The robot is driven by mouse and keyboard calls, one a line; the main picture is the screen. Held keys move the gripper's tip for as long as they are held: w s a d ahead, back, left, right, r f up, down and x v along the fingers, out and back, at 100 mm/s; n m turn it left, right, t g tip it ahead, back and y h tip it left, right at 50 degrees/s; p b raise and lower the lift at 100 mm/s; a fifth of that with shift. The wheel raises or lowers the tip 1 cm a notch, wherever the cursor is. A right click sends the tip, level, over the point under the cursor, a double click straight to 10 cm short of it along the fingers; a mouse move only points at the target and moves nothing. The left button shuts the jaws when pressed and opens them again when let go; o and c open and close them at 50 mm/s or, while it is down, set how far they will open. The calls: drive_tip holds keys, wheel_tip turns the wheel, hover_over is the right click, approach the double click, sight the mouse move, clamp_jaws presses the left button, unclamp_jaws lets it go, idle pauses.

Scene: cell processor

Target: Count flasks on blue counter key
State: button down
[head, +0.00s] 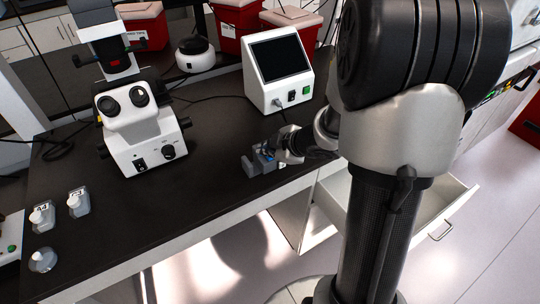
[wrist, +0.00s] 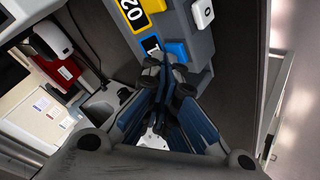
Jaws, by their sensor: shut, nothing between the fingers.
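The grey counter (head: 258,163) sits on the black bench near its front edge. In the head view my gripper (head: 278,150) is at the counter. Two labelled flasks (head: 78,202) (head: 42,216) and a rounded clear vessel (head: 43,260) stand at the bench's left.
A white microscope (head: 140,135) stands at the back left. A white box with a dark screen (head: 279,73) is behind the counter. Red bins (head: 238,18) stand at the back. An open drawer (head: 430,210) juts out at right. The bench middle (head: 190,190) is clear.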

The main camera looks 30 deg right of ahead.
drive_tip(key=shift+r, duration=0.1)
drive_tip(key=shift+r+p, duration=0.7)
drive_tip(key=shift+p, duration=0.25)
drive_tip(key=shift+f, duration=0.1)
drive_tip(key=shift+f, duration=0.4)
drive_tip(key=shift+f+b, duration=0.35)
drive_tip(key=shift+b, duration=0.05)
idle(0.6)
drive_tip(key=shift+r, duration=0.1)
drive_tip(key=shift+r+p, duration=0.75)
drive_tip(key=shift+p, duration=0.2)
